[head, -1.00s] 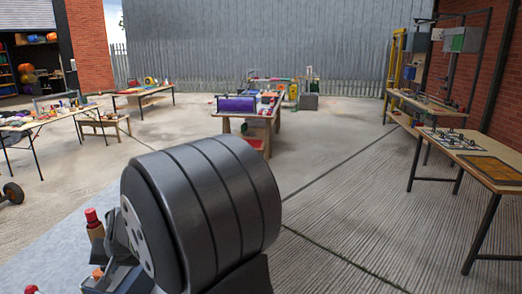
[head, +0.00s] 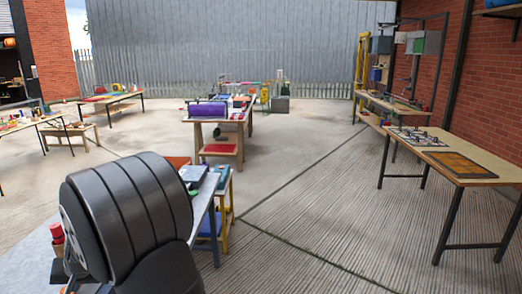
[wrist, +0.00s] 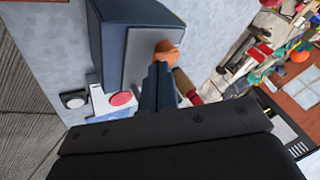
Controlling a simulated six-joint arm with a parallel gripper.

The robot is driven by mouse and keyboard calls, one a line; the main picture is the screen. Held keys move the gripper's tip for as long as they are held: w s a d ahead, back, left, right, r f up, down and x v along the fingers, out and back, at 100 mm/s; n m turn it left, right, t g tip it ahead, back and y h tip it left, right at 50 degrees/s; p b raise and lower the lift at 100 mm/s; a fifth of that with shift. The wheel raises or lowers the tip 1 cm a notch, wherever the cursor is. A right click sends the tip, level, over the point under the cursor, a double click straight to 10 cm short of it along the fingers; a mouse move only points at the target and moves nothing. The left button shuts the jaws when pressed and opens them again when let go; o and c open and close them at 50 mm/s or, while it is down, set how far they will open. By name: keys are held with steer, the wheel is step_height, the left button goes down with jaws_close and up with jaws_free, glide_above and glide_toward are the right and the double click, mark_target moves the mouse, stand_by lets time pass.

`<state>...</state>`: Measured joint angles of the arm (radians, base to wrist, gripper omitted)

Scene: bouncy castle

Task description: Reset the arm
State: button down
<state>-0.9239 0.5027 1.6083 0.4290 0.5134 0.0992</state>
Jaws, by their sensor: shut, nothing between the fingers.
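My gripper (wrist: 160,82) shows in the wrist view as two dark fingers close together, shut with nothing held between them. In the head view the fingers are out of sight; a large dark ribbed part of my own arm fills the lower left. Beyond the fingers in the wrist view is a dark blue box with a grey face (wrist: 150,58). A rounded orange thing (wrist: 167,52) shows just past the fingertips. I cannot tell whether the fingers touch either one.
In the wrist view, a white box with a red disc (wrist: 122,99) lies left of the fingers, and many small items clutter the right. In the head view, a cluttered bench (head: 205,192) stands right beside my arm. A long table (head: 460,168) stands at the right; floor between is clear.

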steer(key=s+d+r, duration=0.5)
steer(key=d+r, duration=0.2)
steer(key=r, duration=0.2)
steer(key=w+a+f, duration=0.5)
steer(key=a+f, duration=0.2)
steer(key=f, duration=0.2)
steer(key=w+d+n+g, duration=0.1)
steer(key=w+d+n, duration=0.1)
steer(key=w+d, duration=0.5)
steer(key=shift+d+n+g, duration=0.3)
steer(key=shift+d+n, duration=0.1)
steer(key=shift+d, duration=0.35)
steer(key=shift+s, duration=0.1)
